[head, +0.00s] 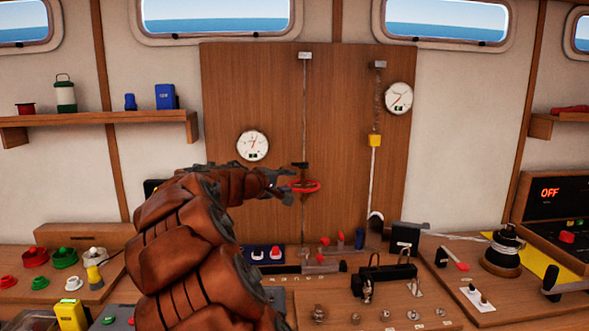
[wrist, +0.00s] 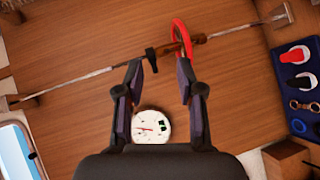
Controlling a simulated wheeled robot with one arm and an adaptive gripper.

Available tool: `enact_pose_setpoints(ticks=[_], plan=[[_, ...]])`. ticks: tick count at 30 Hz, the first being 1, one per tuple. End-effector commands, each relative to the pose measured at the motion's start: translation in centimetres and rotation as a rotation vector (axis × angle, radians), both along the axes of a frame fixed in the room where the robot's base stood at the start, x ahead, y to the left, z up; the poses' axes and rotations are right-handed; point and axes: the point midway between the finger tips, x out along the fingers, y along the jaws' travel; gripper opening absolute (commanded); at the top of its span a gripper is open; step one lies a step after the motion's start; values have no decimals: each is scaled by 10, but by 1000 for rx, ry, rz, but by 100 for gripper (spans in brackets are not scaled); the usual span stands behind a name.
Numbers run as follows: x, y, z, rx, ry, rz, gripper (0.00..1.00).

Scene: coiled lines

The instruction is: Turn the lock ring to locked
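A red ring (head: 305,187), which I take for the lock ring, sits on a thin upright rod (head: 304,110) on the wooden wall panel. In the wrist view the red ring (wrist: 178,33) is seen at a slant around a brown fitting (wrist: 172,48) on the rod, with a black piece (wrist: 151,59) beside it. My gripper (head: 281,181) is just left of the ring in the head view. In the wrist view my gripper (wrist: 160,68) is open, nothing between its fingers. The right fingertip appears close to the ring; I cannot tell whether they touch. No lock marking is readable.
A white gauge (head: 253,146) is left of the rod. A second rod with a yellow block (head: 375,141) and another gauge (head: 399,98) are to the right. Below, a blue tray (head: 264,255) and several small fittings crowd the bench. The panel around the ring is mostly clear.

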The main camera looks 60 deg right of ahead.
Motion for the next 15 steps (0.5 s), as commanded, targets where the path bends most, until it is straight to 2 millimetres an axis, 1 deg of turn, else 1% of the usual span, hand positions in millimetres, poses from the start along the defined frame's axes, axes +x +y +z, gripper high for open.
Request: enact_pose_setpoints(ticks=[1, 3, 6, 9, 12, 15], plan=[[11, -21, 0, -46, 27, 17, 38], [27, -43, 1, -99, 64, 53, 38], [47, -66, 2, -162, 105, 100, 38], [62, -83, -2, -202, 140, 139, 38], [72, -92, -4, -225, 156, 167, 38], [77, -97, -5, -234, 167, 180, 38]])
